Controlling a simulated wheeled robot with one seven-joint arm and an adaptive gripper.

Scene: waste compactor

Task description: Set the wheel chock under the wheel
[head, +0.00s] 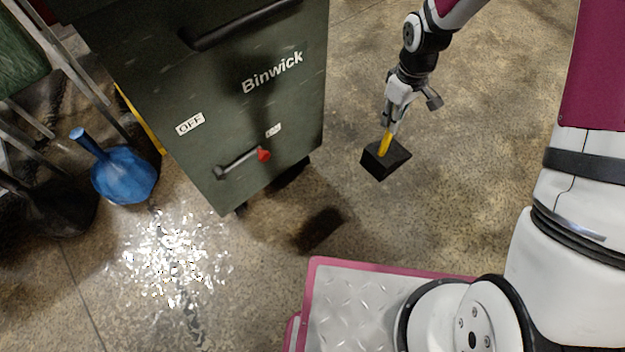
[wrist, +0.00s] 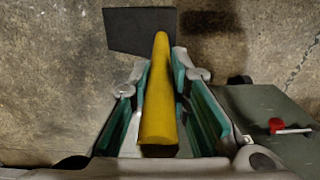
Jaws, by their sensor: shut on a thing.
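The wheel chock (head: 386,160) is a black block with a yellow handle (head: 385,143). My gripper (head: 391,128) is shut on the yellow handle and holds the chock to the right of the green Binwick compactor (head: 262,112). In the wrist view the handle (wrist: 158,100) lies between the teal-lined fingers, with the black block (wrist: 137,30) beyond the fingertips. A dark shadow lies on the floor left of the chock, which appears raised off the floor. Dark wheels show only partly under the compactor's lower edge, at its right corner (head: 291,176) and front corner (head: 241,208).
A red-knobbed lever (head: 263,155) sticks out from the compactor's front. Floor around the chock is clear.

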